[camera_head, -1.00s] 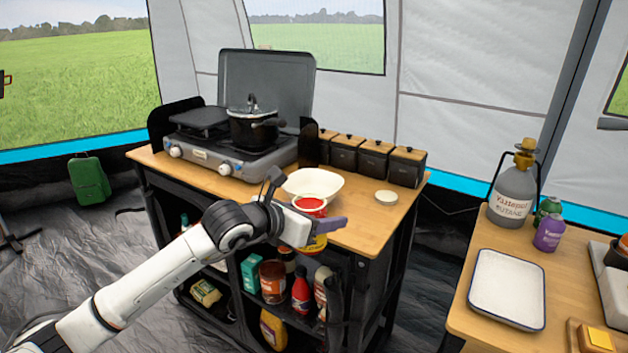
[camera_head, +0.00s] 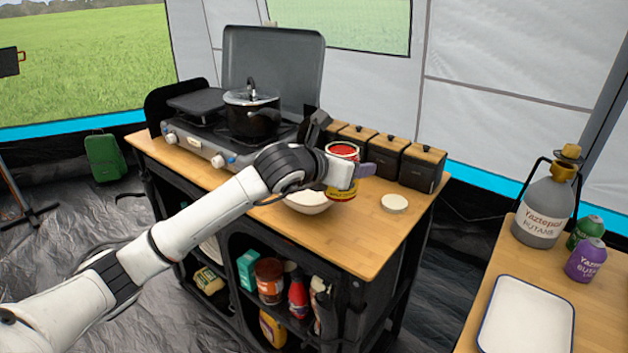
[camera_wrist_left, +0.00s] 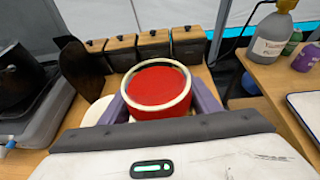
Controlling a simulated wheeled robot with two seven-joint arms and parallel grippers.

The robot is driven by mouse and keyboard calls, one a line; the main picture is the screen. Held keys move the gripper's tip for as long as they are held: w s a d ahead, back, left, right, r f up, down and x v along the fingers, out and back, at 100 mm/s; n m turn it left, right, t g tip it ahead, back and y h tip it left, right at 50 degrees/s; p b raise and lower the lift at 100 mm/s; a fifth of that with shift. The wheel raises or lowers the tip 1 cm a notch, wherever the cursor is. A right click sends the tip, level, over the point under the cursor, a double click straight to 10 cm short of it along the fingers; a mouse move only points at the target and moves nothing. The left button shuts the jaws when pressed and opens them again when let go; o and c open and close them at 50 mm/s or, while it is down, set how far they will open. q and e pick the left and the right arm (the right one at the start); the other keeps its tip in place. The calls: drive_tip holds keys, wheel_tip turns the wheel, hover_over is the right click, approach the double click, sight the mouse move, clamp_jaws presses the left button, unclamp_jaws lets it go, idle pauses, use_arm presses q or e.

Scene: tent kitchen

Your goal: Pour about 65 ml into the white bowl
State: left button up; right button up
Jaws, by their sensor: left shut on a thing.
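My left gripper (camera_head: 345,160) is shut on an open can (camera_head: 341,190) with a yellow and red label. The can is upright and filled near its rim with red contents, which also show in the left wrist view (camera_wrist_left: 158,87) between the purple fingers. The white bowl (camera_head: 304,205) stands on the wooden worktop. In the head view the can is in front of the bowl's upper right part, and my arm hides more of it. In the wrist view a white edge (camera_wrist_left: 97,110), likely the bowl, shows left of the can. My right gripper is not in view.
A stove (camera_head: 196,148) with a black pot (camera_head: 252,118) is at the left. Several black canisters with wooden lids (camera_head: 424,168) line the back. A round white lid (camera_head: 394,203) lies right of the can. The worktop's front right is clear.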

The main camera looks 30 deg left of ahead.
use_arm(q)
drive_tip(key=shift+s+r, duration=0.1)
drive_tip(key=shift+r, duration=0.15)
drive_tip(key=n+p, duration=0.1)
drive_tip(key=p, duration=0.2)
drive_tip(key=shift+a+r+h, duration=0.3)
drive_tip(key=shift+a+h, duration=0.05)
drive_tip(key=shift+h, duration=0.05)
drive_tip(key=shift+w+a+f+n+g+h+p, duration=0.1)
drive_tip(key=shift+w+a+n+g+h+p, duration=0.2)
drive_tip(key=shift+a+n+h+p, duration=0.45)
drive_tip(key=shift+w+a+f+n+g+h+p, duration=0.15)
drive_tip(key=shift+a+n+g+h+p, duration=0.2)
drive_tip(key=shift+n+h+p, duration=0.75)
drive_tip(key=shift+a+y, duration=0.1)
drive_tip(key=shift+y, duration=0.25)
drive_tip(key=shift+f+n+g+h, duration=0.2)
drive_tip(key=shift+n+g+h, duration=0.05)
drive_tip(key=shift+n+h, duration=0.5)
drive_tip(key=shift+w, duration=0.1)
